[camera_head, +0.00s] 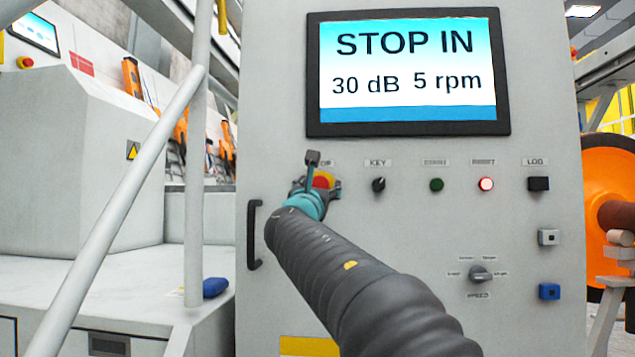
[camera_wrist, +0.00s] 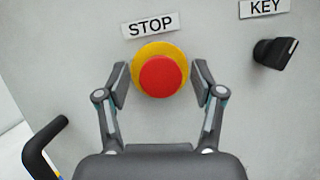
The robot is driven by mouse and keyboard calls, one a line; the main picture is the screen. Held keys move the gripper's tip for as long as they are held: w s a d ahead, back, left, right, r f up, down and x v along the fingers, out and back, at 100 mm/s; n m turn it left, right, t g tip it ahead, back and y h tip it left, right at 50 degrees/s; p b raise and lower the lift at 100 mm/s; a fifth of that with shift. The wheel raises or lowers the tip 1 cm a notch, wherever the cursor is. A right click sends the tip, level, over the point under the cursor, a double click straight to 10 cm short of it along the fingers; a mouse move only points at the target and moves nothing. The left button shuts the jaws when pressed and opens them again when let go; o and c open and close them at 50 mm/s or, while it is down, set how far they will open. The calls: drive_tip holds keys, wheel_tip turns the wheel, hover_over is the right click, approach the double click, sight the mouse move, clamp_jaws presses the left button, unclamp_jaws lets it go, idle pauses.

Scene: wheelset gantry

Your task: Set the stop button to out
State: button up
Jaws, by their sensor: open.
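The stop button is a round red mushroom head on a yellow ring, under a STOP label. In the wrist view the stop button (camera_wrist: 161,77) sits between the fingers of my open gripper (camera_wrist: 160,84), with a gap visible on each side. Whether the fingertips reach around the head in depth I cannot tell. In the head view the stop button (camera_head: 322,181) is partly hidden behind my gripper (camera_head: 318,178) and wrist. The screen (camera_head: 408,72) above reads STOP IN, 30 dB and 5 rpm.
The key switch (camera_head: 379,184) is right of the stop button, followed by a green button (camera_head: 436,185), a lit red button (camera_head: 486,184) and a black LOG switch (camera_head: 538,184). A speed knob (camera_head: 480,274) is lower. A black handle (camera_head: 254,235) juts out at the cabinet's left.

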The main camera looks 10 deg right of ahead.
drive_tip(key=shift+w+d+r, duration=0.15)
drive_tip(key=shift+w, duration=0.15)
drive_tip(key=shift+c, duration=0.2)
clamp_jaws()
drive_tip(key=shift+s+a+b, duration=0.2)
drive_tip(key=shift+s+b, duration=0.1)
drive_tip(key=shift+s, duration=0.25)
drive_tip(key=shift+o, duration=0.2)
unclamp_jaws()
drive_tip(key=v, duration=1.2)
